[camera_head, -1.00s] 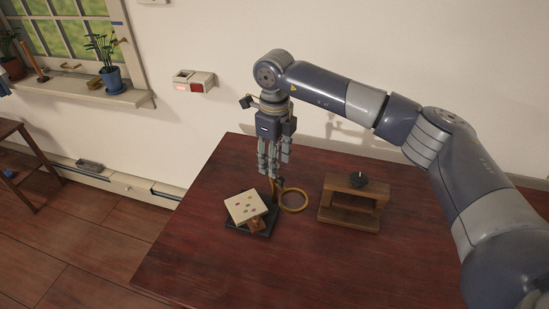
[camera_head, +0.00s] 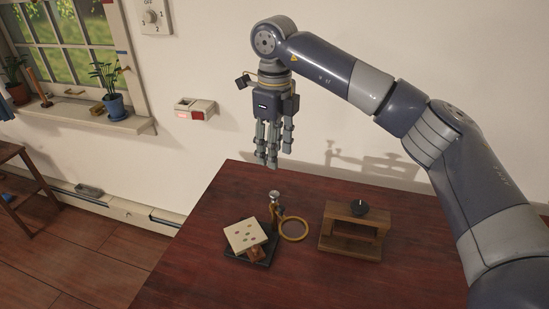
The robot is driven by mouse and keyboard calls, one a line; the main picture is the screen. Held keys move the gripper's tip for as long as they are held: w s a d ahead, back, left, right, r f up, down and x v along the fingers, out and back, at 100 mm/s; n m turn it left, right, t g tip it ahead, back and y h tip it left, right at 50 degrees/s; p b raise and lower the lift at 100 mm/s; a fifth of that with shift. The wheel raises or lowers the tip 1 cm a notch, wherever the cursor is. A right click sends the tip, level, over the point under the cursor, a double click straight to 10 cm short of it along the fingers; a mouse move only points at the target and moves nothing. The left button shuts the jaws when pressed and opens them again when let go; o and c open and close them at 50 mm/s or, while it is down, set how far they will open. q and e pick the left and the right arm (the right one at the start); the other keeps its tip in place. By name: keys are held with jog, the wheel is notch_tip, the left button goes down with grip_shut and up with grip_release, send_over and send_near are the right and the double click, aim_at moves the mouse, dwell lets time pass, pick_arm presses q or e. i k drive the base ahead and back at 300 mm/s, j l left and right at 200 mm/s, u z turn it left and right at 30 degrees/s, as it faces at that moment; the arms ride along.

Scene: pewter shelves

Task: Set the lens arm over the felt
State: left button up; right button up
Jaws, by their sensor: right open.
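The lens arm (camera_head: 293,229) is a brass-coloured ring on a short upright post (camera_head: 275,207) with a pale knob on top. The ring sticks out to the right of the post, over the bare table. The felt seems to be the cream square pad with several coloured dots (camera_head: 245,235), tilted on a small wooden prop (camera_head: 255,252) above a dark base (camera_head: 264,256). The ring is beside the pad, not over it. My right gripper (camera_head: 272,160) hangs fingers down above the post, open and empty, clear of it. My left gripper is not in view.
A wooden stand with a black knob (camera_head: 351,240) is right of the ring on the dark red table (camera_head: 200,270). The table's front and left are clear. A white wall box (camera_head: 195,108) and a windowsill with plants (camera_head: 113,122) are behind.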

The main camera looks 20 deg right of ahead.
aim_at(279, 210)
jog(key=k+j, duration=0.2)
jog(key=k, duration=0.3)
jog(key=k+j, duration=0.25)
jog(key=k, duration=0.2)
jog(key=k+j, duration=0.2)
jog(key=k, duration=0.3)
